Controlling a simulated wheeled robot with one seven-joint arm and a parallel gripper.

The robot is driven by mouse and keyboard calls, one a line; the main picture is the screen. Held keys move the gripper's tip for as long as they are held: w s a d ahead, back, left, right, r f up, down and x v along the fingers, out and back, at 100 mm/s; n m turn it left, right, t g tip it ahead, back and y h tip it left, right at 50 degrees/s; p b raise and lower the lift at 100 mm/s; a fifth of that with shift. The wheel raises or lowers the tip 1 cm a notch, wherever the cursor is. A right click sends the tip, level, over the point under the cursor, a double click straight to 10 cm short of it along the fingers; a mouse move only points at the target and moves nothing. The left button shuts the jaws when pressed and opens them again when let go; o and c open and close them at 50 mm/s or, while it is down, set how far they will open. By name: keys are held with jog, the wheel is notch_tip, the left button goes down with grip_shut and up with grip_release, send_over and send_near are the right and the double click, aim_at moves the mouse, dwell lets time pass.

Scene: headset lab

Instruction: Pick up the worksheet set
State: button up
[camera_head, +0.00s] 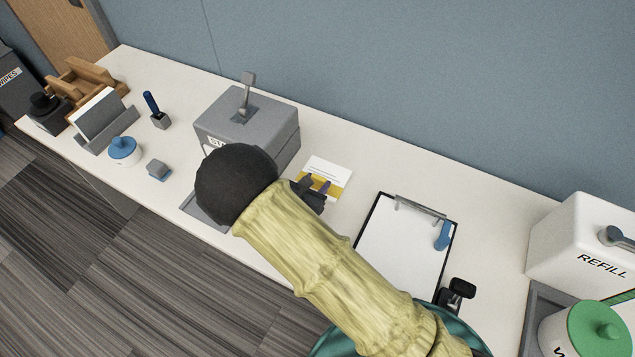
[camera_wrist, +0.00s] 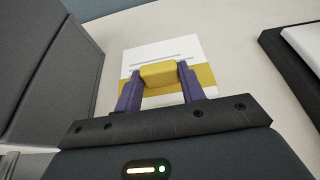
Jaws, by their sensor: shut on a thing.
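The worksheet set (camera_head: 328,171) is a white stack with printed lines and a yellow band, on the white counter between the grey box and the clipboard. It also shows in the wrist view (camera_wrist: 180,50), with a raised yellow block (camera_wrist: 158,72) on its near side. My gripper (camera_head: 322,186) is at the near edge of the set. In the wrist view its two purple fingers (camera_wrist: 158,82) are shut on the yellow block, one on each side. I cannot tell whether the set is lifted off the counter. My arm hides part of the counter in the head view.
A grey box with a lever (camera_head: 246,118) stands close on the left. A clipboard (camera_head: 405,240) with white paper and a blue item lies on the right. A white REFILL container (camera_head: 585,240) stands further right. A blue-lidded jar (camera_head: 124,150) and a paper holder (camera_head: 104,122) are far left.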

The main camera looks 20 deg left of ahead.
notch_tip(320, 180, up, 10)
jog(key=shift+f+b, duration=0.2)
jog(key=shift+b, duration=0.1)
dwell(0.7)
